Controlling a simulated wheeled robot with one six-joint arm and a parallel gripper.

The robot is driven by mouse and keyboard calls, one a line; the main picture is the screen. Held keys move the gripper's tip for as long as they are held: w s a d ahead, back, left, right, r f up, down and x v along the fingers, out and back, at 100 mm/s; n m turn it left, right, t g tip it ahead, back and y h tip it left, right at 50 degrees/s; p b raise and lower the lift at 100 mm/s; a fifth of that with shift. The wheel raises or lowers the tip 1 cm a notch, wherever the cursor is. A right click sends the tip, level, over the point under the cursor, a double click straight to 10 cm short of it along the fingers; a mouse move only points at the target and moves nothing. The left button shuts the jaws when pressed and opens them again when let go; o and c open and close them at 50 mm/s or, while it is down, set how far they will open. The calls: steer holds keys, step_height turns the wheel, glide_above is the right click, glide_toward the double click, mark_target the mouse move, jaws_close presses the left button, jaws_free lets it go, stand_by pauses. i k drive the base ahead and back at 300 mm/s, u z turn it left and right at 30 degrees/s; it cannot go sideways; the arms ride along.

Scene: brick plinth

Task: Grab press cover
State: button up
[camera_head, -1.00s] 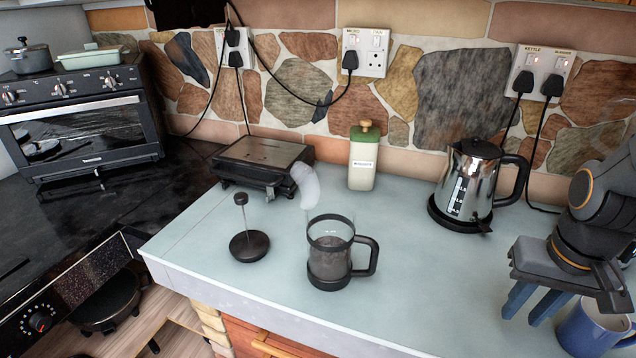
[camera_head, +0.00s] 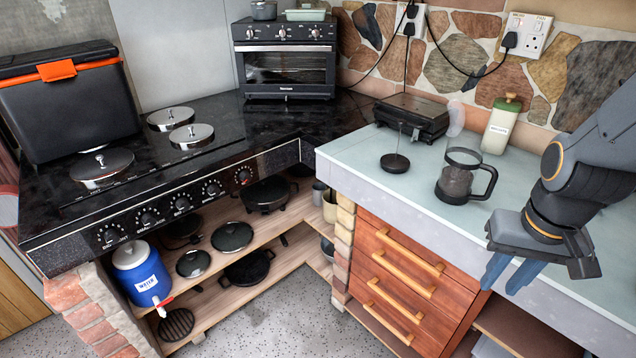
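The press cover (camera_head: 395,161), a dark round lid with a thin upright plunger rod, stands on the pale counter. The French press (camera_head: 458,176), a glass jug with dark frame and handle, stands just right of it with its top uncovered. My gripper (camera_head: 507,275) is at the right, in front of the counter's edge, its blue fingers pointing down. The fingers look apart with nothing seen between them. It is well to the right of the press and its cover and touches neither.
A black grill (camera_head: 412,115) and a pale green bottle (camera_head: 501,125) stand behind the press. A black hob (camera_head: 150,180) with a toaster oven (camera_head: 287,60) lies to the left. Wooden drawers (camera_head: 405,275) are below the counter. The counter around the cover is mostly clear.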

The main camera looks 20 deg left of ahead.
mark_target(399, 166)
steer(key=u, duration=0.45)
steer(key=k, duration=0.6)
steer(key=u, duration=0.05)
steer(key=i, duration=0.8)
steer(key=u, duration=1.65)
steer(key=i, duration=1.75)
steer(key=z, duration=2.65)
steer(key=i, duration=0.2)
